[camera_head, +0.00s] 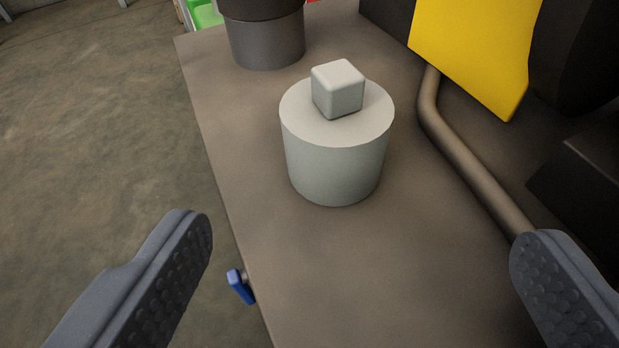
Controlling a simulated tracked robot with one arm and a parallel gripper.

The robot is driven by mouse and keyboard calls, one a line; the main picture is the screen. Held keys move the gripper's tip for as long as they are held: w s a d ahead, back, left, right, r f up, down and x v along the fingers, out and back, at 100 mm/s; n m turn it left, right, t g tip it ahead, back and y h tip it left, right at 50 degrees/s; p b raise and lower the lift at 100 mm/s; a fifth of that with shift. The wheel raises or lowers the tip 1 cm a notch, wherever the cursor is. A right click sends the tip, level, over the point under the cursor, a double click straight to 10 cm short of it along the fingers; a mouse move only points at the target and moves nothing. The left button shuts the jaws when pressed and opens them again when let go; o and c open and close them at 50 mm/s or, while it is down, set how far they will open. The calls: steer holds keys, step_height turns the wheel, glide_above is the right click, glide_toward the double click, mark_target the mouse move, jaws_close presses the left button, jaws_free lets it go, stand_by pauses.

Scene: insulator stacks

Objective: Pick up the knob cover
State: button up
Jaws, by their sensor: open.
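The knob cover (334,153) is a pale grey-white cylinder with a rounded cube-shaped knob (338,88) on top. It stands upright on a brown-grey flat surface (300,260), a little above the middle of the view. My gripper (362,240) is open, with one dark grey ridged finger at the lower left and one at the lower right. Nothing is between the fingers. The cover lies ahead of the fingertips, and neither finger touches it.
A dark grey cylinder (266,40) stands behind the cover to the left. A bent pipe (470,165) and a yellow panel (475,50) are on the right. A blue part (241,287) sits at the surface's left edge. Open concrete floor (90,130) lies left.

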mark_target(336, 147)
steer(key=b+x, duration=0.1)
steer(key=x, duration=0.7)
steer(key=shift+b, duration=0.3)
steer(key=w+f+b, duration=0.1)
steer(key=w, duration=0.1)
steer(key=w+f+b, duration=0.1)
steer(key=shift+w+a+f, duration=0.15)
steer(key=shift+w+a, duration=0.05)
steer(key=shift+w, duration=0.2)
steer(key=shift+w+f, duration=0.1)
steer(key=shift+w, duration=0.4)
steer(key=shift+d, duration=0.1)
steer(key=c, duration=1.1)
steer(key=shift+c, duration=0.4)
